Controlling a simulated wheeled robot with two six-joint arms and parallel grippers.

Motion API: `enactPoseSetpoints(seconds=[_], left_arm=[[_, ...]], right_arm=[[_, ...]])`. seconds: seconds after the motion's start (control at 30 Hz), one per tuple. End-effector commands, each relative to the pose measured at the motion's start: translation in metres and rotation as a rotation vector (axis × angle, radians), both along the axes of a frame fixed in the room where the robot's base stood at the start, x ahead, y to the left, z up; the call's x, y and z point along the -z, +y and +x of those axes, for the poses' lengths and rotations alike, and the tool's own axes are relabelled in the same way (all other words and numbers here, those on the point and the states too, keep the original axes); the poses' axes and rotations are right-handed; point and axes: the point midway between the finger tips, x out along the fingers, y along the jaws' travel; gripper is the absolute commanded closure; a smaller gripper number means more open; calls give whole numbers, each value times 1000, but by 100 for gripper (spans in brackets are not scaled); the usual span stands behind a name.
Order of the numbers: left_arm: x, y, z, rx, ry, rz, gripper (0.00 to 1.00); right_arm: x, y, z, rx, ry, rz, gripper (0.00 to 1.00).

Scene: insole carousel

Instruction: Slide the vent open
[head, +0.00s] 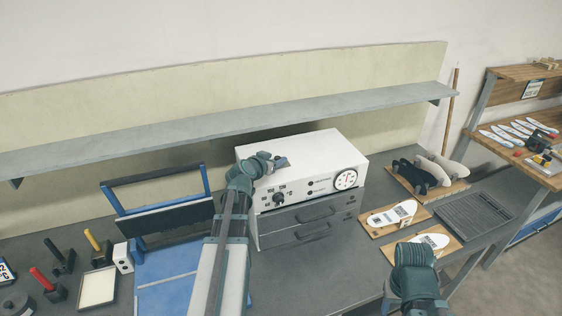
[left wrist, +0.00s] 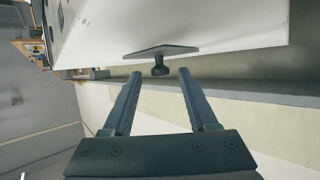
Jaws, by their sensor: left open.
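The white oven (head: 305,162) stands on the bench with its dial and knobs facing me. In the left wrist view, a flat dark vent plate (left wrist: 150,52) with a short black knob (left wrist: 160,69) sits on the oven's white surface (left wrist: 200,20). My left gripper (head: 275,162) is over the oven's top in the head view and hides part of it. In the left wrist view its two fingers (left wrist: 160,76) are apart, with the knob just ahead of and between the fingertips. Nothing is held. My right arm shows at the lower right, but its jaws do not show.
A grey shelf (head: 230,122) runs above and behind the oven. A blue frame press (head: 160,212) stands at left. Wooden boards with white insoles (head: 392,216) and a dark ribbed mat (head: 474,218) lie at right.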

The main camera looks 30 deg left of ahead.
Motion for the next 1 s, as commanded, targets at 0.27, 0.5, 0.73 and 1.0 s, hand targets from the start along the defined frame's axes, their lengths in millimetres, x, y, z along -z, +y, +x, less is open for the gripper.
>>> enactPoseSetpoints(seconds=[0.27, 0.5, 0.73, 1.0], left_arm=[[1, 1, 1, 0, 0, 0, 41], [1, 1, 1, 0, 0, 0, 75], [1, 1, 1, 0, 0, 0, 100], [1, 1, 1, 0, 1, 0, 100]], right_arm=[[1, 0, 0, -1, 0, 0, 50], [1, 0, 0, -1, 0, 0, 50], [1, 0, 0, 0, 0, 0, 50], [1, 0, 0, 0, 0, 0, 50]])
